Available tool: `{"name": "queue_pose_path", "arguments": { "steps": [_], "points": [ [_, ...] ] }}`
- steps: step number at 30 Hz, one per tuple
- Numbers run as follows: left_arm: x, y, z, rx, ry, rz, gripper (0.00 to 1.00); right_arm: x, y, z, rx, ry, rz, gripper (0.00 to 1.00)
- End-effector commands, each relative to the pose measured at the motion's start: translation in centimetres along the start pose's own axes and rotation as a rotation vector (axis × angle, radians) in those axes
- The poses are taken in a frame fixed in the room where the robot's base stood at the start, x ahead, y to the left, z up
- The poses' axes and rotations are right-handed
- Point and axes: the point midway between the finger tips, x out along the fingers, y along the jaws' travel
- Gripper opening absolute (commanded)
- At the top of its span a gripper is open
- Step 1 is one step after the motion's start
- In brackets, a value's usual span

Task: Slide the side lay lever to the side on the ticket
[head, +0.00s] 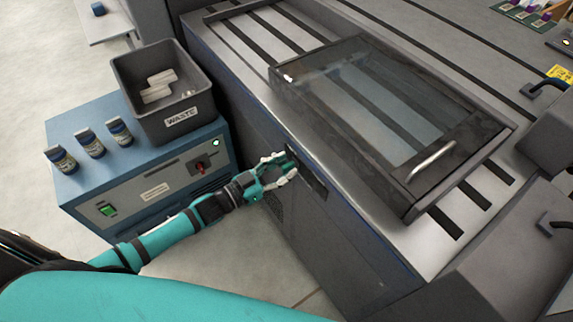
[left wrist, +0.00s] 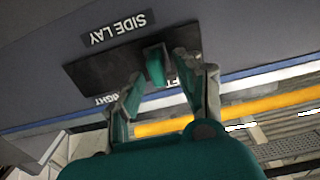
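The side lay lever (left wrist: 155,66) is a short green tab on a dark plate (left wrist: 95,72) in the machine's side, under an upside-down SIDE LAY label (left wrist: 117,28). It stands beside a partly hidden label ending in "FT"; a partly covered "RIGHT" label (left wrist: 106,99) lies further left. My left gripper (left wrist: 160,85) is open, one finger on each side of the lever; whether either touches it I cannot tell. In the head view my left gripper (head: 285,168) is at the plate (head: 312,180) and hides most of the lever. No ticket is discernible. My right gripper is out of view.
A glass-topped guard (head: 395,110) covers the machine bed above. Left of my arm, a blue cabinet (head: 160,185) carries a grey WASTE bin (head: 165,95) and three small bottles (head: 90,143). Floor (head: 235,255) shows between cabinet and machine.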

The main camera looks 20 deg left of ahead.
Motion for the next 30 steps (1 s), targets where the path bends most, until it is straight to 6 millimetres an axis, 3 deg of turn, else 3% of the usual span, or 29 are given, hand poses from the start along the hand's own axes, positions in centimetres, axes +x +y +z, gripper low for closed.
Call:
{"name": "queue_pose_path", "arguments": {
  "steps": [4,13,21,30],
  "points": [
    [1.03,0.02,0.02,0.001,-0.001,0.0,0.37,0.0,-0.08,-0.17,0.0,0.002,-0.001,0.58],
    [1.2,0.02,0.04,0.001,-0.002,0.0,0.37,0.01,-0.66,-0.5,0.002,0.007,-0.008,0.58],
    [1.18,0.01,0.04,0.001,-0.002,0.0,0.01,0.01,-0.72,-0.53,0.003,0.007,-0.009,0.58],
    [1.16,0.02,0.03,0.001,-0.002,0.0,0.0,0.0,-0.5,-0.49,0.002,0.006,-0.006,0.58]
  ]
}}
